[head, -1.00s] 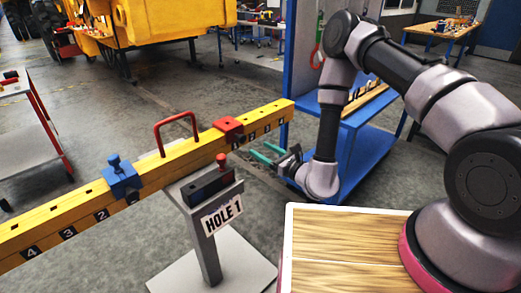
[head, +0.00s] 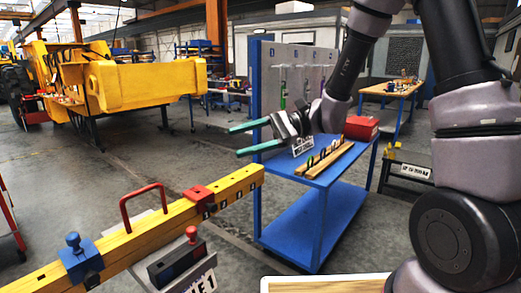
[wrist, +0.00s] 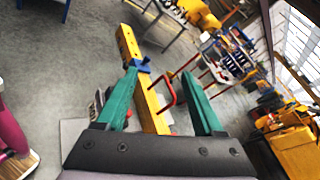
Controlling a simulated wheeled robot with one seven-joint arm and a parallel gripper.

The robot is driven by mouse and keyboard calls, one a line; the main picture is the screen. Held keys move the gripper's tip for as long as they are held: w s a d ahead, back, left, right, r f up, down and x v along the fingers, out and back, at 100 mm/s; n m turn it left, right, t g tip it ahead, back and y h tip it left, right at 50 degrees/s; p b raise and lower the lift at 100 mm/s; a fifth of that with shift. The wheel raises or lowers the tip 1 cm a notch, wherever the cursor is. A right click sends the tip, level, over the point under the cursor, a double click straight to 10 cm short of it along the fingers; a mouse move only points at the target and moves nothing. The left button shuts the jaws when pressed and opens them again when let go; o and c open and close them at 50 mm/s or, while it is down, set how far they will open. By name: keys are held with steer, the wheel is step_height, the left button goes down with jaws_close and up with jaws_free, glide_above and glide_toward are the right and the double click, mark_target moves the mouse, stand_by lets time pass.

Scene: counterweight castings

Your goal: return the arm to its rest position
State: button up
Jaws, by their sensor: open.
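My gripper (head: 248,140) is open and empty in the head view, its two green fingers pointing left in the air. It is in front of the blue tool cart and above the far end of the yellow beam. In the wrist view my gripper (wrist: 165,95) shows its green fingers spread apart, with the yellow beam (wrist: 153,105) seen between and beyond them. My arm (head: 465,130) rises at the right of the head view and bends over toward the cart.
The yellow beam (head: 150,238) carries a red block (head: 198,193), a blue clamp (head: 78,258) and a red handle (head: 143,203). The blue cart (head: 300,240) holds a red box (head: 361,127) and a wooden rack (head: 326,158). A yellow machine (head: 150,80) stands behind. Open floor lies between.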

steer(key=s+d+r+n+t+h, duration=0.1)
steer(key=s+d+r+t+h, duration=0.1)
steer(key=d, duration=0.7)
steer(key=s+d+r+n+t+h, duration=0.1)
steer(key=d+r+t+h, duration=0.4)
steer(key=d, duration=0.5)
steer(key=s+d+r+n+t+h, duration=0.1)
steer(key=d+r+t+h, duration=0.3)
steer(key=d, duration=0.5)
steer(key=shift+s+d+r+n+t+h, duration=0.2)
steer(key=shift+s+d+n+t+h, duration=0.15)
steer(key=shift+s+h, duration=0.65)
